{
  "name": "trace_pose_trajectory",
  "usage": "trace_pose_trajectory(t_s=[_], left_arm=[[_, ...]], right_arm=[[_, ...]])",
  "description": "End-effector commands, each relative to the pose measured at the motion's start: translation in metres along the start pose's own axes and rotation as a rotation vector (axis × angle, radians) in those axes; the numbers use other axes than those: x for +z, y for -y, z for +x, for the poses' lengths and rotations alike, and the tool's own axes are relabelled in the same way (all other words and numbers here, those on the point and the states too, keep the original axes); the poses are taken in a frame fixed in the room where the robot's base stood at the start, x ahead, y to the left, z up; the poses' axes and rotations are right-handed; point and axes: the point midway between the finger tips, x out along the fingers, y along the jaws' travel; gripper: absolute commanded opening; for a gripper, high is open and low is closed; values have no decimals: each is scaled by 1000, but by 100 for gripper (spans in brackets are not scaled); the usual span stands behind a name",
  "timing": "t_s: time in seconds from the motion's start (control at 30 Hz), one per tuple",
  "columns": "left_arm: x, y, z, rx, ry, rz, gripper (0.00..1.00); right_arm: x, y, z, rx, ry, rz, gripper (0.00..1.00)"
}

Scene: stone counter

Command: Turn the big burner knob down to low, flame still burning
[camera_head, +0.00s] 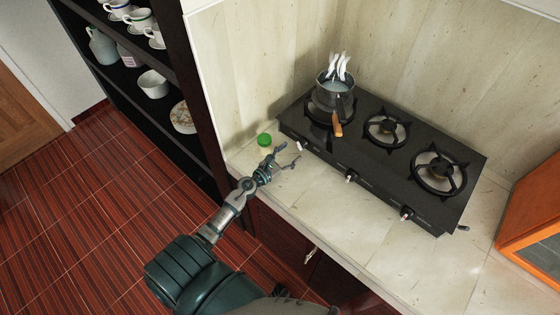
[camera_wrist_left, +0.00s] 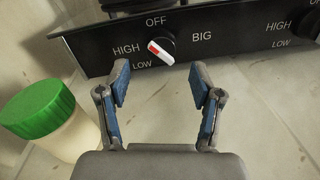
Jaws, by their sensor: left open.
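The big burner knob (camera_wrist_left: 161,51) is a white bar with a red end on the black front panel, and it also shows in the head view (camera_head: 300,146). Its red end points up-left, toward the HIGH side; OFF is above it, BIG to its right, LOW at lower left. My left gripper (camera_head: 291,156) is open in front of the knob, its fingers apart and empty; in the wrist view (camera_wrist_left: 160,80) the knob lies beyond and between the fingertips, apparently untouched. A grey pot (camera_head: 334,98) stands on the left burner. No flame can be made out beneath it.
A green-lidded jar (camera_head: 264,140) stands close left of the gripper. Two more knobs (camera_head: 351,175) (camera_head: 406,213) sit along the black stove (camera_head: 385,170). The pot's wooden handle (camera_head: 338,129) points toward the front. The counter (camera_head: 365,220) before the stove is clear.

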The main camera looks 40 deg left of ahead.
Motion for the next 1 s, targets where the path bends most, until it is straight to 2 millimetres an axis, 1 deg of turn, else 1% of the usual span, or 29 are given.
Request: trace_pose_trajectory(t_s=[0.03,0.1,0.2,0.3,0.43,0.77,0.87,0.9,1.0], left_arm=[[-1,1,-13,-1,-3,0,66],[-2,1,-28,0,-3,-3,66],[-2,0,-46,-1,-3,-3,66],[-3,0,-58,-1,-3,-4,66],[-2,0,-66,-1,-2,0,66],[-4,0,-68,0,-4,-4,65],[-9,2,-82,14,-10,-38,65],[-10,4,-90,22,-13,-59,65],[-10,8,-108,42,-13,-122,65]], right_arm=[[0,0,0,0,0,1,41],[0,1,0,-1,0,1,41],[0,1,0,-1,1,1,41],[0,1,0,-1,1,1,41],[0,1,0,-1,1,1,41],[-1,2,2,-2,2,1,41],[-24,1,6,-1,-16,5,41],[-36,2,7,-1,-22,6,41],[-63,1,5,-1,-31,10,41]])
